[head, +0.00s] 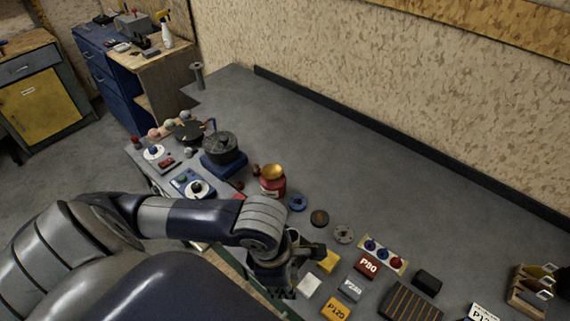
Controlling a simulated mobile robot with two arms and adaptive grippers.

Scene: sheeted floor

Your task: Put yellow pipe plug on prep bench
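A small yellow piece (328,261) lies on the long grey-topped bench (350,150), close to the right of my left gripper. It may be the yellow pipe plug, but its shape is too small to tell. My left arm reaches in from the left across the bench's near edge. My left gripper (282,292) points down beside the yellow piece, and its fingers are dark and partly hidden by the wrist, so I cannot see whether they hold anything. My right gripper is out of view. No label shows which surface is the prep bench.
Labelled blocks, including red P80 (367,265) and orange P120 (336,309), crowd around the gripper. A red can (272,186) and black pot (220,147) stand further left. A wooden rack (530,290) is far right. The bench's back is clear. A wood-topped blue cabinet (168,49) stands beyond.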

